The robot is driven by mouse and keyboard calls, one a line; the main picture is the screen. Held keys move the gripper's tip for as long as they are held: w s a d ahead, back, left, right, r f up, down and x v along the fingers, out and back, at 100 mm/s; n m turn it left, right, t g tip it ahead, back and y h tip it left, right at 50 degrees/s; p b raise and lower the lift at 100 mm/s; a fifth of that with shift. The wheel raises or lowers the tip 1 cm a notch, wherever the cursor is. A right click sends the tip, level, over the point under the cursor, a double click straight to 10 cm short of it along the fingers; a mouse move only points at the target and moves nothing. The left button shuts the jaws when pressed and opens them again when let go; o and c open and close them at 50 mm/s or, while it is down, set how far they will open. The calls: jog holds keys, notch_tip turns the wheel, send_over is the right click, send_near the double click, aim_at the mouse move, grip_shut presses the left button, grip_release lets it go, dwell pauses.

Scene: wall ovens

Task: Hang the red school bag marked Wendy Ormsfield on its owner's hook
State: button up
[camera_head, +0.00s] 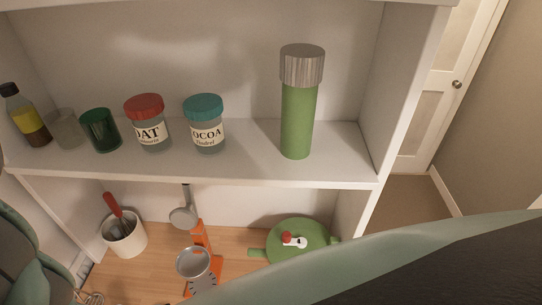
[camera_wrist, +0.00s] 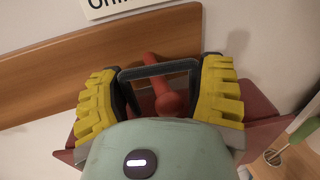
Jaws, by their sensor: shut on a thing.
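In the wrist view my gripper (camera_wrist: 162,88), with yellow ribbed fingers and black pads, is shut on the dark grey handle loop (camera_wrist: 185,68) of the red bag. The red bag (camera_wrist: 262,107) shows only at its edges; my gripper's body hides most of it and any name on it. A red hook (camera_wrist: 151,59) on a wooden board (camera_wrist: 60,75) shows at the loop, between my fingers. I cannot tell whether the loop is over the hook or only in front of it. A white sign (camera_wrist: 110,6) above is cut off; part of "Orm" seems to show.
The head view shows a shelf (camera_head: 250,167) with a green flask (camera_head: 297,120), an oat jar (camera_head: 150,125), a cocoa jar (camera_head: 205,130) and a green cup (camera_head: 100,130). A green lidded pot (camera_head: 298,255) stands below. A door (camera_head: 430,95) is at the right.

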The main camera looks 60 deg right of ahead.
jog(key=o, duration=1.3)
